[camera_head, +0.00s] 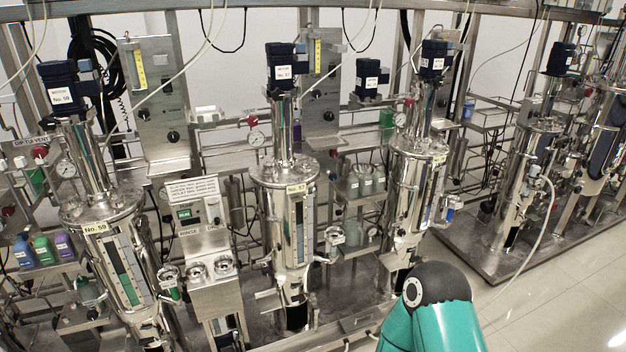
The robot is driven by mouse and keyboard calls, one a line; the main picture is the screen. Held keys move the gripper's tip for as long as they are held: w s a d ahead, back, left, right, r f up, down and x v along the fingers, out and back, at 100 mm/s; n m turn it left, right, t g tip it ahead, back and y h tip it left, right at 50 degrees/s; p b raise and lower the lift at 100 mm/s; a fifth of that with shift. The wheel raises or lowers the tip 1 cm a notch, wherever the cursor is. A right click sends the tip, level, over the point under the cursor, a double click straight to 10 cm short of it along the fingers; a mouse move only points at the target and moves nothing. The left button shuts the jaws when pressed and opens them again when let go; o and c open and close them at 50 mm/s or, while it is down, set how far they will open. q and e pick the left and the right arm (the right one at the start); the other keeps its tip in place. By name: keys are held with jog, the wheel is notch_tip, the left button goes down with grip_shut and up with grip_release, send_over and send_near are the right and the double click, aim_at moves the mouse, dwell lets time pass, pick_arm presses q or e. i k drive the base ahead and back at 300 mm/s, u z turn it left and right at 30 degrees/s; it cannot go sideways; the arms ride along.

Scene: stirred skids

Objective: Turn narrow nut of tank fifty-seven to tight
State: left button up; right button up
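Tank fifty-seven (277,210) is the upright steel cylinder in the middle of the view. A yellow label on its lid rim seems to read No. 57. A dark motor (281,66) tops its narrow steel neck. A sight glass with a scale (300,230) runs down its front right side. Small fittings sit on its lid and lower sides, but the narrow nut is too small to pick out, and I cannot tell whether it is tight. A teal arm link of mine rises at the bottom, right of the tank. Neither gripper is in view.
Tank No. 59 (112,232) stands to the left and another steel tank (408,190) to the right. A steel stand with a sign and round cups (212,268) is beside tank fifty-seven. Hoses hang overhead. Tiled floor (560,305) is clear at lower right.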

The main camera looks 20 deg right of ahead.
aim_at(304, 170)
jog(key=k, duration=0.85)
jog(key=z, duration=0.4)
jog(key=i, duration=1.05)
jog(key=z, duration=0.4)
jog(key=i, duration=0.85)
jog(key=u, duration=0.3)
